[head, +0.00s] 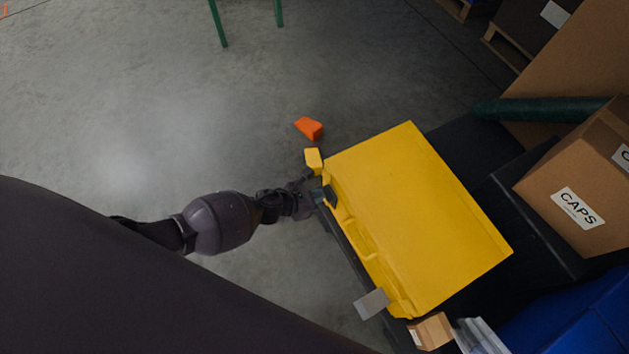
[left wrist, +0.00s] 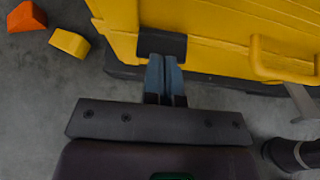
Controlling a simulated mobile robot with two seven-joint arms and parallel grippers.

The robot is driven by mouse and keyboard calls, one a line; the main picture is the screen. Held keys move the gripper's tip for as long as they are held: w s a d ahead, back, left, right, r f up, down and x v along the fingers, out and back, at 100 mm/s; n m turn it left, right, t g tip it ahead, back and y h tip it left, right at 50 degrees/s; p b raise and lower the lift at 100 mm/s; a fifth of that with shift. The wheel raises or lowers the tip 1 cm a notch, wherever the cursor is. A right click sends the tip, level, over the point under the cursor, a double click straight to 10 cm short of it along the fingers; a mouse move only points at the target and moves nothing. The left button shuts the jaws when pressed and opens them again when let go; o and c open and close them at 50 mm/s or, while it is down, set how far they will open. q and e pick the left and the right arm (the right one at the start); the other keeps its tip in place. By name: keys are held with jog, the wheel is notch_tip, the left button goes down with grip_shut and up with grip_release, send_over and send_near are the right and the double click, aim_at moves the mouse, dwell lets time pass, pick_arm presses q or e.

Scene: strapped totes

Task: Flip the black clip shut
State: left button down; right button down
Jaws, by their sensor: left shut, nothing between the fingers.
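The yellow lidded tote (head: 415,215) stands right of centre in the head view; its side wall also shows in the left wrist view (left wrist: 215,20). The black clip (left wrist: 162,43) is on that side near one end, and looks close against the wall; I cannot tell whether it is latched. In the head view the black clip (head: 331,196) is at the gripper's tip. My left gripper (left wrist: 164,72) is shut and empty, its blue-grey fingertips at the clip's lower edge, apparently touching it. My right gripper is not in view.
A CAPS carton (head: 585,185) stands right. The floor (head: 120,120) at left is clear.

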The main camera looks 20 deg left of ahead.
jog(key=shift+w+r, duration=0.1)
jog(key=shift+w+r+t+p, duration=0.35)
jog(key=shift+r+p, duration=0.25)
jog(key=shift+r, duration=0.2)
